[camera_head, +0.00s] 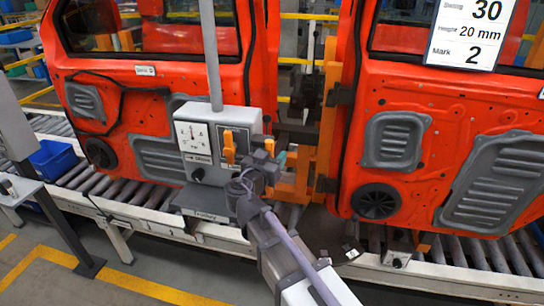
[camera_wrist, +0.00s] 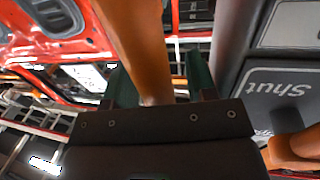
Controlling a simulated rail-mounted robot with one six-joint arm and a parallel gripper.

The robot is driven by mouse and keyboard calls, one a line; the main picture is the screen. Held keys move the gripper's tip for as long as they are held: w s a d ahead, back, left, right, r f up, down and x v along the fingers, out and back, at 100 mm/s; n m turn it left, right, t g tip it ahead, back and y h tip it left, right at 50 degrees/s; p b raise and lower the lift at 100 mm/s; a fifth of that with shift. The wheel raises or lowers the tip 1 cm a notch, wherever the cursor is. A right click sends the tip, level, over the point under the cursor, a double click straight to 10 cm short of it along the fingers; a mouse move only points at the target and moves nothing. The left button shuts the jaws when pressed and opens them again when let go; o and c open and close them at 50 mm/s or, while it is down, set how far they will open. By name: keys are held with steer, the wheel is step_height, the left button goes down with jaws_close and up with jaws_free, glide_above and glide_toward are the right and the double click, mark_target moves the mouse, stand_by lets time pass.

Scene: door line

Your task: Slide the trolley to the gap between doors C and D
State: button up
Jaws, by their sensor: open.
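My gripper (camera_head: 270,155) is at the box's right side. In the wrist view its dark green fingers (camera_wrist: 160,85) stand apart on either side of an orange bar (camera_wrist: 140,45). I cannot tell whether they touch it. The trolley's panel, marked "Shut" (camera_wrist: 275,88), is beside them at the right. An orange lever (camera_head: 229,148) is on the trolley's front.
A left orange door (camera_head: 130,85) and a right orange door (camera_head: 440,130) stand on the roller line, with an orange bracket (camera_head: 325,120) in the gap between. Their letters are unreadable. A card (camera_head: 472,32) hangs on the right door. A blue bin (camera_head: 53,160) is at left.

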jaws_close()
stand_by(0.3)
